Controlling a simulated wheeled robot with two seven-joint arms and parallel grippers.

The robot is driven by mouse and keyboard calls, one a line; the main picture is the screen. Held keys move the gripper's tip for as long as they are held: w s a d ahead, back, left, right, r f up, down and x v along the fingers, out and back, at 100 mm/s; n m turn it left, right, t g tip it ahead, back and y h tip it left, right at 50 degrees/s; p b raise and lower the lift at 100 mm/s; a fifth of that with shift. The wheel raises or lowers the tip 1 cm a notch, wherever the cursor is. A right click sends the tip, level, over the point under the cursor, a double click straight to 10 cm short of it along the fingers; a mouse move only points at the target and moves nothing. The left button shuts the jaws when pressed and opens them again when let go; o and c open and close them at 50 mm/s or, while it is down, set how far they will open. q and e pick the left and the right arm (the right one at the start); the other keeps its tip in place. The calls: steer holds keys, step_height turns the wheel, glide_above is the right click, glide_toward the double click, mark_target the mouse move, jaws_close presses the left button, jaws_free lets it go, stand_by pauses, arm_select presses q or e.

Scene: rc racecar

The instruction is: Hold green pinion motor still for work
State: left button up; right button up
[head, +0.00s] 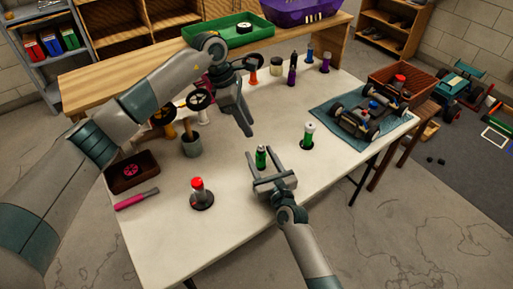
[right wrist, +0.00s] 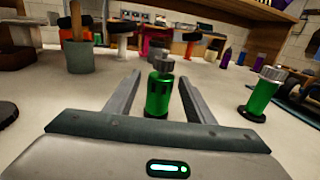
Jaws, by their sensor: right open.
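A green pinion motor (head: 261,157) with a grey top stands upright on the white table (head: 245,215). In the right wrist view, the green motor (right wrist: 160,95) shows between the two fingers. My right gripper (head: 271,172) is open, low over the table, its fingers pointing at the motor from the near side. In the wrist view the fingers (right wrist: 156,92) flank the motor with a gap on each side. My left gripper (head: 249,128) is higher, above the table to the left of the motor; the head view does not show clearly whether its jaws are apart.
A second green cylinder with a white top (head: 308,135) stands on a dark base to the right. A red-topped piece (head: 200,192) stands to the left. A grey cup (head: 191,146), a pink-handled tool (head: 137,199) and a car chassis on a blue mat (head: 324,110) surround the work area.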

mark_target(261, 148)
steer(key=shift+x, duration=2.1)
steer(key=shift+c, duration=0.7)
steer(key=c, duration=1)
arm_select(q)
steer(key=shift+o, duration=0.9)
arm_select(e)
jaws_close()
arm_select(q)
steer(key=shift+o, duration=0.2)
steer(key=shift+s+d+r+m, duration=0.15)
steer(key=shift+s+d+m, duration=0.1)
steer(key=shift+d+m, duration=0.25)
steer(key=s+d+r+m+t+y, duration=0.2)
steer(key=s+d+m+t+y, duration=0.2)
steer(key=m, duration=0.8)
steer(key=shift+s+d+m+y, duration=0.3)
steer(key=shift+s+d+y, duration=0.15)
steer(key=shift+d+y, duration=0.35)
steer(key=shift+a, duration=0.1)
steer(key=x, duration=1.2)
steer(key=shift+w+r, duration=0.1)
